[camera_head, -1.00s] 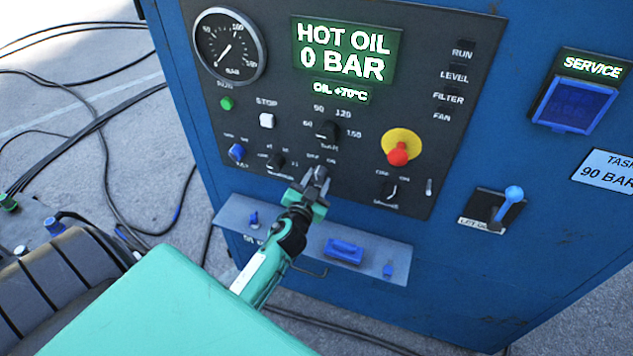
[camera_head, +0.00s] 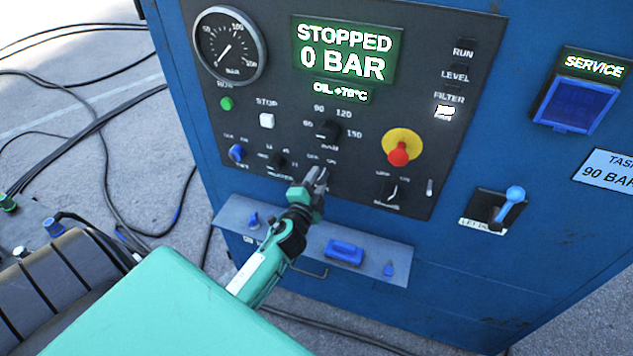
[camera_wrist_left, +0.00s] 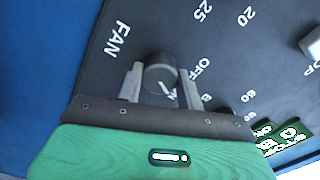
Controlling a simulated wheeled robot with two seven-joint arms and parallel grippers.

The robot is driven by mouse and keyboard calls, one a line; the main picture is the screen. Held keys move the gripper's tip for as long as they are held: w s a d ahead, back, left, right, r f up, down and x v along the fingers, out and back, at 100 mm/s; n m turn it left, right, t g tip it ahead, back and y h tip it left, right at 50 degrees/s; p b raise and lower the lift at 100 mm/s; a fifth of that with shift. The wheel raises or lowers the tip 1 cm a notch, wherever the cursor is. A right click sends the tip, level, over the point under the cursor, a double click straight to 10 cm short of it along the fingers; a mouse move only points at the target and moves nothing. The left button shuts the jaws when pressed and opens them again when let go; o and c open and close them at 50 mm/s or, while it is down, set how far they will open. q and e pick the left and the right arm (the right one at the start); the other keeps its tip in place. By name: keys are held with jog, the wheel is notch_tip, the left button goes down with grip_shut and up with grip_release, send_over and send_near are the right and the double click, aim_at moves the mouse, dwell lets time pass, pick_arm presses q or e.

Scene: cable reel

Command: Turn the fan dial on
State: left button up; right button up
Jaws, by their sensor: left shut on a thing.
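The fan dial (camera_wrist_left: 160,73) is a round dark knob with a white mark, between the two fingers of my left gripper (camera_wrist_left: 162,84) in the left wrist view. The gripper is shut on it. The white mark points toward a partly hidden label, away from OFF (camera_wrist_left: 190,68). The word FAN (camera_wrist_left: 117,42) is printed beside the dial. In the head view my left gripper (camera_head: 316,180) is at the lower middle of the black panel (camera_head: 350,95) and covers the dial. The display (camera_head: 345,52) reads STOPPED, 0 BAR.
A red emergency button (camera_head: 398,154) on a yellow disc is right of my gripper. Other knobs (camera_head: 328,131) sit close above and left. A shelf (camera_head: 385,258) with blue items is below. A blue-handled lever (camera_head: 511,200) is at right. Cables lie on the floor.

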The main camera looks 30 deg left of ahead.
pick_arm(q)
jog(key=shift+m, duration=0.3)
dwell(0.4)
jog(key=o, duration=1)
jog(key=b+v, duration=0.4)
jog(key=v, duration=1)
jog(key=shift+f, duration=0.1)
